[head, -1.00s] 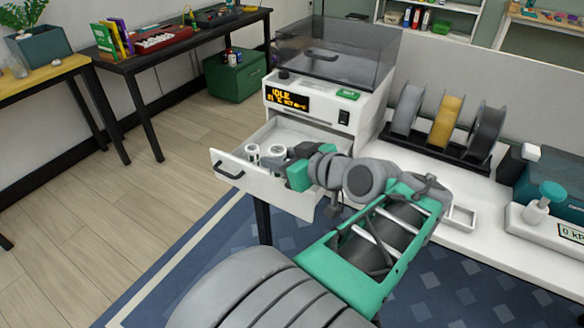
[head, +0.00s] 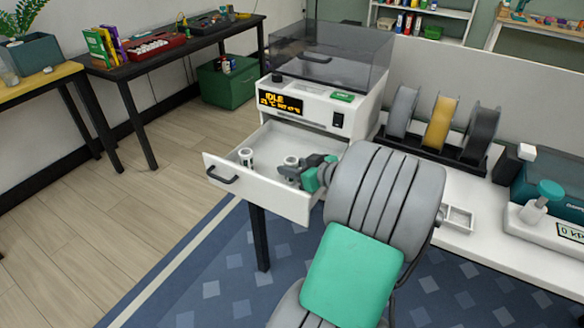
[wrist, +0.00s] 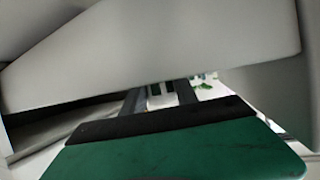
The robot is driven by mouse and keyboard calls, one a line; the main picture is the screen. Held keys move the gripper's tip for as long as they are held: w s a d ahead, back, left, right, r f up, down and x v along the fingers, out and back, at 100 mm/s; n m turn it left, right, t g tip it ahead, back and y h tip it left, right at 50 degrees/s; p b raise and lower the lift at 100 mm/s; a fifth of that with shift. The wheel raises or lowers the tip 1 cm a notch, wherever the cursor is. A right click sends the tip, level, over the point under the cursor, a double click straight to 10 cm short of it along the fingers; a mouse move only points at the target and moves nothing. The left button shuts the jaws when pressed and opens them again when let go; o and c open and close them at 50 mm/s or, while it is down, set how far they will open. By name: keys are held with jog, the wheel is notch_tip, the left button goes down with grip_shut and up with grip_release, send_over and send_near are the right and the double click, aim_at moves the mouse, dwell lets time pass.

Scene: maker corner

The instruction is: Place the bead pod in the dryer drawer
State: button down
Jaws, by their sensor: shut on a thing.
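The dryer drawer (head: 255,191) is pulled open at the front of the white dryer (head: 311,104). My gripper (head: 296,171) is inside the drawer, near its right side, and shut on the bead pod (head: 291,160), a small white cylinder with a dark top. The fingers partly hide the pod, and I cannot tell whether it touches the drawer floor. A second, similar white pod (head: 246,156) stands upright in the drawer to the left, apart from my gripper. In the wrist view my fingers (wrist: 160,95) show below a broad pale panel, with little visible between them.
The drawer handle (head: 222,175) juts out at the front left. A filament spool rack (head: 432,152) stands right of the dryer, with a small white tray (head: 458,217) before it. The dryer's clear lid (head: 331,55) is closed. The floor at left is clear.

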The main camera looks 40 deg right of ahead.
jog(key=shift+f+b, duration=0.15)
jog(key=shift+b, duration=0.15)
jog(key=c, duration=0.9)
grip_release()
jog(key=shift+c, duration=0.2)
jog(key=shift+r, duration=0.25)
jog(key=shift+s+r+p, duration=0.15)
jog(key=shift+s+p, duration=0.1)
jog(key=shift+p, duration=0.1)
jog(key=a+v, duration=0.1)
jog(key=v, duration=1)
jog(key=shift+s+d+p, duration=0.25)
jog(key=shift+d+p, duration=0.05)
jog(key=shift+d, duration=0.2)
